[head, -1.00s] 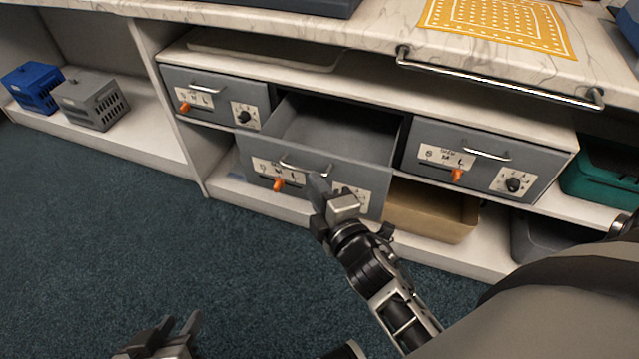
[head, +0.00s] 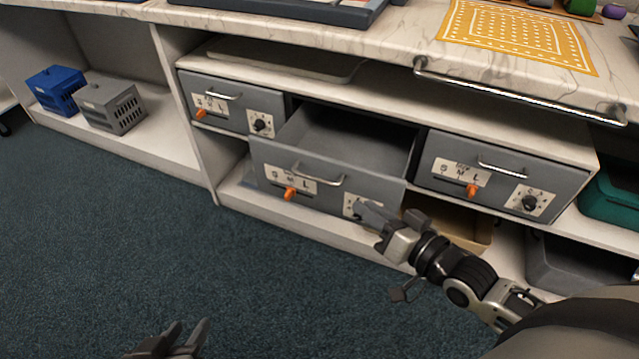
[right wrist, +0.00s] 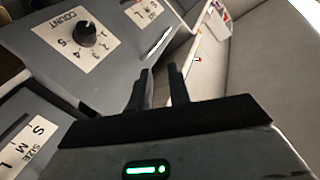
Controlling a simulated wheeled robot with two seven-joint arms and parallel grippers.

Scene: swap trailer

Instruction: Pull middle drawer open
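The grey middle drawer (head: 330,175) stands pulled out from the cabinet, its empty-looking inside showing from above. Its front carries a metal handle (head: 318,176), an orange slider (head: 290,194) and a count dial, partly hidden by my gripper. My right gripper (head: 368,214) is in front of the lower right of this drawer front, off the handle. In the right wrist view its two fingers (right wrist: 160,88) are apart with nothing between them. The drawer front (right wrist: 105,75) and handle (right wrist: 158,45) show beyond them. My left gripper (head: 182,340) is open and empty, low over the carpet.
Closed left (head: 235,105) and right (head: 490,185) drawers flank the middle one. A tan bin (head: 465,228) and grey bin (head: 565,262) sit below; a teal bin (head: 612,198) is at right. A metal rail (head: 510,93) runs along the counter. The carpet at left is clear.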

